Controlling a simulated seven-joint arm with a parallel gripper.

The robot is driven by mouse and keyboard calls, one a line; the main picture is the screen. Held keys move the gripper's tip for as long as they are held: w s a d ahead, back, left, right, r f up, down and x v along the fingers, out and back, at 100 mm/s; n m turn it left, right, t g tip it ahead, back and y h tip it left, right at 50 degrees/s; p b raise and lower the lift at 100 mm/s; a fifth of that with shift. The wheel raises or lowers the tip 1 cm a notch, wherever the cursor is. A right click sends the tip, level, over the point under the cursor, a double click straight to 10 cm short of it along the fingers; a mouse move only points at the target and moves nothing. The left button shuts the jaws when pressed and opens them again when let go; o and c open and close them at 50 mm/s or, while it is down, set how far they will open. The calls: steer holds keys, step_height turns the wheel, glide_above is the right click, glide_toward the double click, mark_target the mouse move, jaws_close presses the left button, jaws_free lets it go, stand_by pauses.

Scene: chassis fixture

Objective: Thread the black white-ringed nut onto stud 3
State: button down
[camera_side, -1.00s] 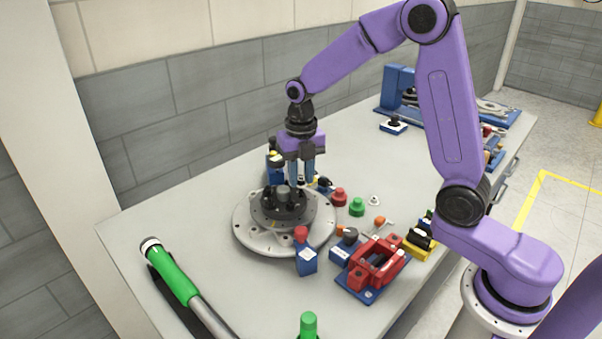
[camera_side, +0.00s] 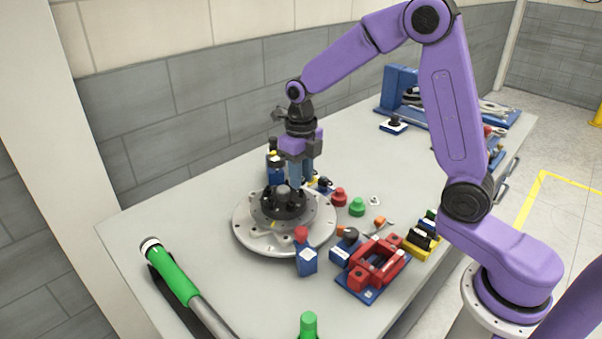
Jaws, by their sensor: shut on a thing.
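My gripper (camera_side: 296,184) points straight down over the far right side of the round chassis fixture, its blue fingers at the dark hub (camera_side: 267,212). The hub sits on a light grey round plate (camera_side: 248,236) with holes around its rim. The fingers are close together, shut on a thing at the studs. The black white-ringed nut is too small and too hidden by the fingers to make out. I cannot tell which stud is number 3, nor whether the nut sits on a stud.
A blue block with a red top (camera_side: 306,258) stands at the plate's front right. Red (camera_side: 339,196) and green (camera_side: 357,207) knobs and a red fixture (camera_side: 376,264) lie to the right. A green-handled tool (camera_side: 171,273) lies front left.

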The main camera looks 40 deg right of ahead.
steer(key=shift+n, duration=0.5)
stand_by(0.4)
steer(key=m, duration=0.4)
steer(key=shift+m, duration=0.7)
steer(key=m, duration=0.3)
steer(key=shift+m, duration=1.3)
